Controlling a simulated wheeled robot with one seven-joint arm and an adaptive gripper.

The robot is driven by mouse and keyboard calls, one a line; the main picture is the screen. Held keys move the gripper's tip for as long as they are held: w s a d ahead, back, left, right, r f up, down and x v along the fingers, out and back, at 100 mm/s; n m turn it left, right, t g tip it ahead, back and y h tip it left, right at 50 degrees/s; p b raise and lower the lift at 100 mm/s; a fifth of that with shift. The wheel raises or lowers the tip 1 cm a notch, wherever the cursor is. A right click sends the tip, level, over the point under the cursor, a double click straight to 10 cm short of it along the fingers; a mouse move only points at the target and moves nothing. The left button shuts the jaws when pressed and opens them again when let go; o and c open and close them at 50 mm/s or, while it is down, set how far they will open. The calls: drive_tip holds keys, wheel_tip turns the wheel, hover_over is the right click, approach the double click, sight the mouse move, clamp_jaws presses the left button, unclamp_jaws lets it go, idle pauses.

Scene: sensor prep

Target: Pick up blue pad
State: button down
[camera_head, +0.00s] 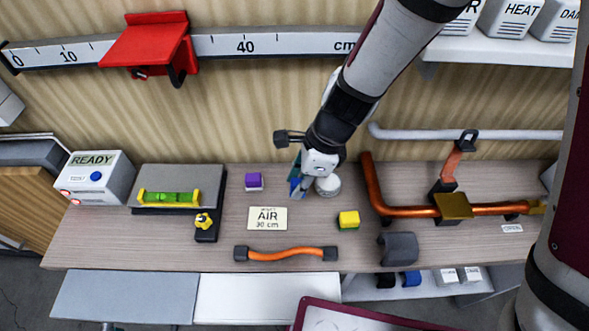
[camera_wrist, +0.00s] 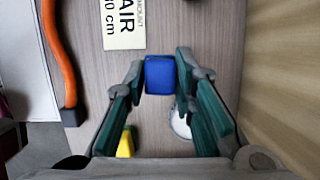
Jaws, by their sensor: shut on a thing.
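The blue pad (camera_wrist: 159,75) is a small rounded block, seen in the wrist view between the tips of my teal-lined gripper (camera_wrist: 160,70). The fingers are shut on its two sides. In the head view my gripper (camera_head: 299,184) points down at the bench, left of a round white piece. The pad is mostly hidden there by the fingers. I cannot tell whether it touches the bench.
The bench (camera_head: 150,240) holds a purple block (camera_head: 253,181), a yellow block (camera_head: 349,219), an AIR 30 cm card (camera_head: 267,218) and an orange hose (camera_head: 285,254). The round white piece (camera_head: 327,186) stands close by my gripper. Copper pipework (camera_head: 395,211) is at right.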

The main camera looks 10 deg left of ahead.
drive_tip(key=s+d, duration=0.1)
drive_tip(key=s, duration=0.1)
drive_tip(key=s+d, duration=0.1)
drive_tip(key=s, duration=0.2)
drive_tip(key=s+d, duration=0.2)
drive_tip(key=shift+s+r+b, duration=0.2)
drive_tip(key=shift+r+b, duration=0.1)
drive_tip(key=shift+r, duration=0.1)
drive_tip(key=shift+s+d+r+p, duration=0.25)
drive_tip(key=shift+s+p, duration=0.4)
drive_tip(key=shift+p, duration=0.4)
drive_tip(key=shift+s+d+p, duration=0.45)
drive_tip(key=shift+s+p, duration=0.2)
drive_tip(key=shift+p, duration=0.45)
drive_tip(key=shift+f, duration=0.1)
drive_tip(key=c, duration=2.3)
unclamp_jaws()
drive_tip(key=shift+c, duration=0.3)
drive_tip(key=shift+a, duration=0.1)
